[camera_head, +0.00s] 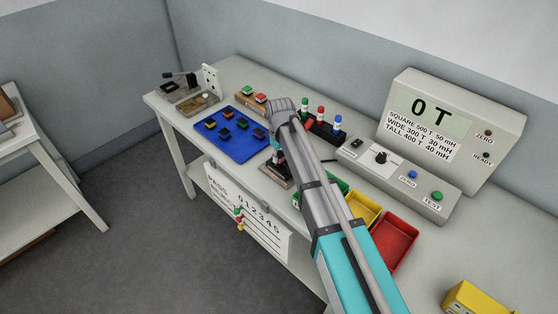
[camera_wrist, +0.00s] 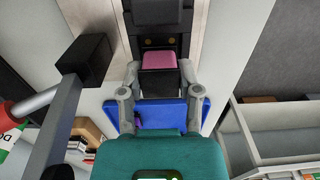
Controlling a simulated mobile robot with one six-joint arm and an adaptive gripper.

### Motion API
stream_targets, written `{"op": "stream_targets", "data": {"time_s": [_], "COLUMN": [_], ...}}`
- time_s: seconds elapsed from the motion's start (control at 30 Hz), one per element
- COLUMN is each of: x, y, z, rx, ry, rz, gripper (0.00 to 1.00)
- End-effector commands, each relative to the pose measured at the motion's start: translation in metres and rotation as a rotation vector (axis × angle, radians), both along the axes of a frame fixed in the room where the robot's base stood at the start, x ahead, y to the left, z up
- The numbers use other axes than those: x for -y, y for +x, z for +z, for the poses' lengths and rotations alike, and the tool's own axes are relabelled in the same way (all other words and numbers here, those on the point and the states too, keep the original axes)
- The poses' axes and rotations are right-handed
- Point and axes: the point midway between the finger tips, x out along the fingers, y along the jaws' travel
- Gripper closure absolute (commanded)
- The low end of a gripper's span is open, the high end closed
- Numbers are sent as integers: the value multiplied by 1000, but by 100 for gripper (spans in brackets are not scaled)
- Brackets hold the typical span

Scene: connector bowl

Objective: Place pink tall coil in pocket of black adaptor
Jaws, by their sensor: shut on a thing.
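The pink coil (camera_wrist: 160,60) shows as a pink block in the middle of the wrist view. My gripper (camera_wrist: 158,82) is shut on it, and dark parts of the gripper cover its lower side. Directly behind the coil is a black part with two brass dots (camera_wrist: 146,42), which looks like the black adaptor, on a pale wooden base (camera_wrist: 112,28). I cannot tell whether the coil is inside the pocket or just in front of it. In the head view my gripper (camera_head: 278,148) is over the wooden base (camera_head: 272,174) near the table's front edge, and my arm hides most of it.
A blue mat (camera_head: 250,150) with several small coloured-topped parts lies left of my gripper. A black rack (camera_head: 322,131) with bottles is behind. Yellow (camera_head: 362,210) and red (camera_head: 396,238) bins stand right of my arm. A grey bar with a black block (camera_wrist: 85,56) is close at left.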

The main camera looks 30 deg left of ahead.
Motion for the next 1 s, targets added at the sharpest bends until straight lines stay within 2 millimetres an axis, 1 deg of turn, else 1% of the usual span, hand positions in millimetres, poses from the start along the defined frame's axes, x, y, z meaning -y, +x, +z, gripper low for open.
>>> {"op": "stream_targets", "data": {"time_s": [0.03, 0.1, 0.47, 0.63, 0.67, 0.7, 0.77, 0.8, 0.83, 1.0], "x": [0, 0, 0, 0, 0, 0, 0, 0, 0, 0], "y": [0, 0, 0, 0, 0, 0, 0, 0, 0, 0], "z": [-6, -7, -7, -11, -10, -9, -9, -9, -9, -9], "rx": [0, 0, 0, 0, 0, 0, 0, 0, 0, 0], "ry": [0, 0, 0, 0, 0, 0, 0, 0, 0, 0], "rz": [0, 0, 0, -1, -1, -1, -1, -1, -1, -1], "gripper": [100, 100, 100, 100, 50, 43, 32, 24, 21, 21]}}
